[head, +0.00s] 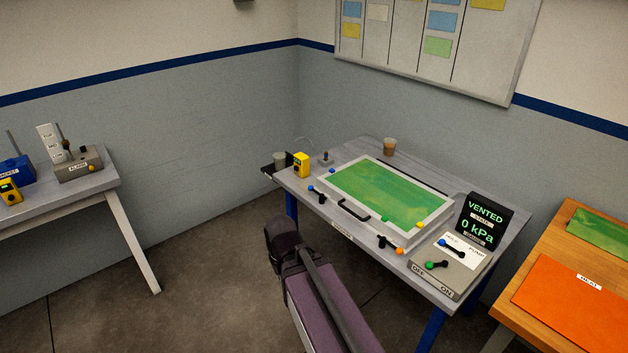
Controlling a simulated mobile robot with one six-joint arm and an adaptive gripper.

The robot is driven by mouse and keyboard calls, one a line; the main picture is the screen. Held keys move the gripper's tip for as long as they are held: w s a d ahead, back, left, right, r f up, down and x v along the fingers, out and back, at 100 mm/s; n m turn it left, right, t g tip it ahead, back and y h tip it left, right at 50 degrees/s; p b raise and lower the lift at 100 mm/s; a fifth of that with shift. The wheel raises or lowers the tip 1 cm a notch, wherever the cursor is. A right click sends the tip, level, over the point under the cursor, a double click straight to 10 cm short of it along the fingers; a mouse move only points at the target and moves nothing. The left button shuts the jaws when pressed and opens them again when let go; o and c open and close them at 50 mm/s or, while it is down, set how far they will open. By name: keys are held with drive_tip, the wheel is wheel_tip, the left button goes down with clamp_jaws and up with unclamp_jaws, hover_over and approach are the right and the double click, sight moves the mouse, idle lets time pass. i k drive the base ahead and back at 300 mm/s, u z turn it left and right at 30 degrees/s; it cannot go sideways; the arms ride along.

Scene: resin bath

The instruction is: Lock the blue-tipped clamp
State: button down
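The resin bath (428,232) is a pale frame with a green surface inside, on the grey table. A second black clamp (382,241) with an orange tip is at the front right corner. My arm rises from the bottom centre, in front of the table. My gripper is not visible.
A control box (462,270) with blue- and green-knobbed levers stands right of the bath. A display (484,222) reads VENTED, 0 kPa. Open floor lies left; a wooden bench (520,300) is right.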

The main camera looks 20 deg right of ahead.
sight(311, 187)
drive_tip(key=z, duration=0.25)
drive_tip(key=i, duration=0.9)
drive_tip(key=z, duration=0.4)
